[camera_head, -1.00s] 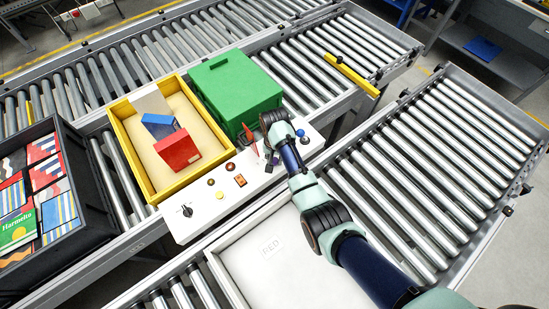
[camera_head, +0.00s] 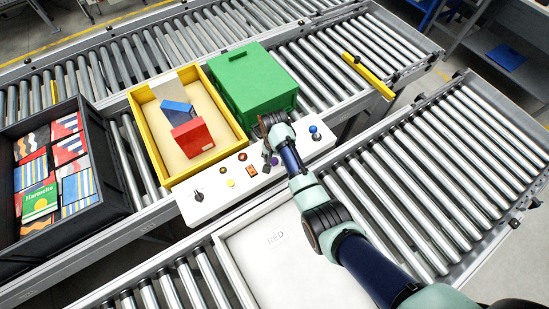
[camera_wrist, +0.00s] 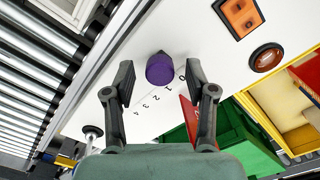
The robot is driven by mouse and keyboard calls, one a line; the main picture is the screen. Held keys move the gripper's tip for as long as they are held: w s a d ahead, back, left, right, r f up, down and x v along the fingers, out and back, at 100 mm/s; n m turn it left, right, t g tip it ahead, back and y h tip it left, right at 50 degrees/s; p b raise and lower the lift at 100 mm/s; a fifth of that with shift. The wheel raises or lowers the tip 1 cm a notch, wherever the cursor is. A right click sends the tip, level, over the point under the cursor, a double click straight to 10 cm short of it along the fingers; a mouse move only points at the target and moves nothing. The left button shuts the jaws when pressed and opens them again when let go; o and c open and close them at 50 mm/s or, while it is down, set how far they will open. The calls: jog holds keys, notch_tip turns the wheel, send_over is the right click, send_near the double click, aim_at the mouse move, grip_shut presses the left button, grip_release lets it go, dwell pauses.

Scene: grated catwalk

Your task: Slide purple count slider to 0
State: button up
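The purple count slider knob (camera_wrist: 160,68) sits on the white control panel (camera_wrist: 225,65) in the wrist view. The printed digits 0 to 4 run in a slanted row beside it, with the knob near the 0 and 1 end. Its slot is hidden, so I cannot tell its exact setting. My gripper (camera_wrist: 159,78) is open, with one finger on each side of the knob and visible gaps to it. In the head view my gripper (camera_head: 269,158) is low over the panel (camera_head: 212,203), and the arm hides much of the slider area.
A blue joystick (camera_head: 315,131) stands right of my gripper. An orange switch (camera_head: 251,171), buttons and a black dial (camera_head: 198,196) are to its left. A green box (camera_head: 252,80) and a yellow tray (camera_head: 177,142) stand behind the panel. A red part (camera_wrist: 188,113) shows beside a finger.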

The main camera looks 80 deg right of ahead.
aim_at(274, 160)
notch_tip(274, 160, up, 12)
dwell(0.5)
dwell(0.5)
